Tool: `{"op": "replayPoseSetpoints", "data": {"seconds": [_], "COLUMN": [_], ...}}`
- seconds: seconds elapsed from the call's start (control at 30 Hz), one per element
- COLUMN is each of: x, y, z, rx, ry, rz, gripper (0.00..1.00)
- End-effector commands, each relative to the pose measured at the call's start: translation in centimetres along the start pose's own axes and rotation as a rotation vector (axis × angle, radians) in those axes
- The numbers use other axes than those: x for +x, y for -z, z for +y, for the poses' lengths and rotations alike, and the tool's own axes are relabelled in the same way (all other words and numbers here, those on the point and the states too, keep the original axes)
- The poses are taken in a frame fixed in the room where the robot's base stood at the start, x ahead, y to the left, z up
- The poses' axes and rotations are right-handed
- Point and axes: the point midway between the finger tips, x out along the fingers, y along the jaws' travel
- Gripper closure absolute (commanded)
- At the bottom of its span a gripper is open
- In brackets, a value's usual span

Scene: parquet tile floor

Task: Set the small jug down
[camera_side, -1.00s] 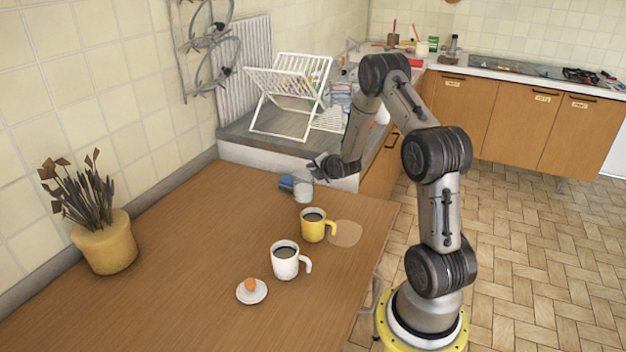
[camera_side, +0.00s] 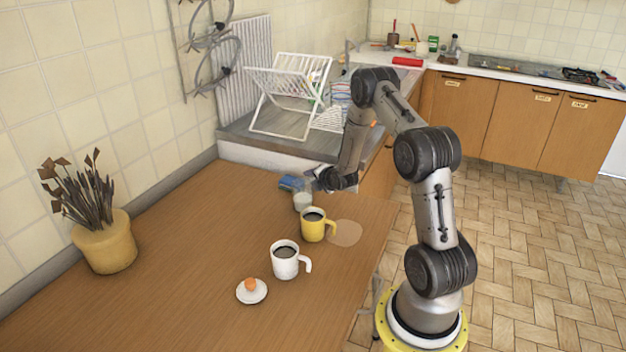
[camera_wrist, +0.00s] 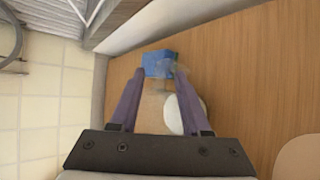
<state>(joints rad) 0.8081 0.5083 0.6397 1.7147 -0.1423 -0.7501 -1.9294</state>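The small jug seems to be the clear, see-through vessel (camera_side: 309,184) at my gripper (camera_side: 326,182), low over the far end of the wooden table. In the wrist view, it shows as a faint glassy shape (camera_wrist: 163,78) between the two fingertips of my gripper (camera_wrist: 160,73). The fingers are apart by about its width and seem closed on it. Its outline is blurred, and I cannot tell whether its base touches the table. A small white round vessel (camera_side: 303,202) stands just below it, partly behind the right finger in the wrist view (camera_wrist: 182,116).
A blue block (camera_side: 290,183) lies just beyond the jug. A white rack (camera_side: 262,84) stands behind.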

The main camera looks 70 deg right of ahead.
Motion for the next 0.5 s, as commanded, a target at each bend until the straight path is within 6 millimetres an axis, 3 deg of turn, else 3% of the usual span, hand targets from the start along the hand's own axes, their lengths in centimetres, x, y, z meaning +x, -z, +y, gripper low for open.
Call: {"op": "replayPoseSetpoints", "data": {"seconds": [0.37, 0.5], "x": [-0.2, -1.6], "y": [-0.1, -0.2], "z": [0.3, 0.3], "rx": [0.000, 0.000], "ry": [-0.001, 0.000], "rz": [0.000, 0.000], "gripper": [0.48, 0.48]}}
